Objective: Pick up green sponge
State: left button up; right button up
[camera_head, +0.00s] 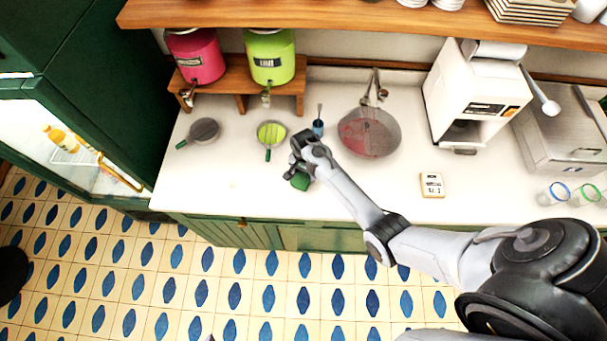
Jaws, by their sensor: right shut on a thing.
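The green sponge (300,181) is at the front part of the white counter (225,190), left of the picture's middle. My right gripper (293,172) is over the sponge and shut on it. The gripper and wrist hide the sponge's upper part, and I cannot tell whether it is clear of the counter. My left gripper does not show.
A pan (203,130) and a green-handled strainer (270,133) lie left of my right gripper. A blue cup (318,127) stands just behind it. A round sink (370,132), a white coffee machine (473,95) and glasses (553,193) are to the right.

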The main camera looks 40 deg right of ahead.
notch_tip(320, 180, up, 18)
jog(key=shift+b, duration=0.35)
dwell(0.4)
jog(key=o, duration=0.4)
jog(key=shift+c, duration=1.3)
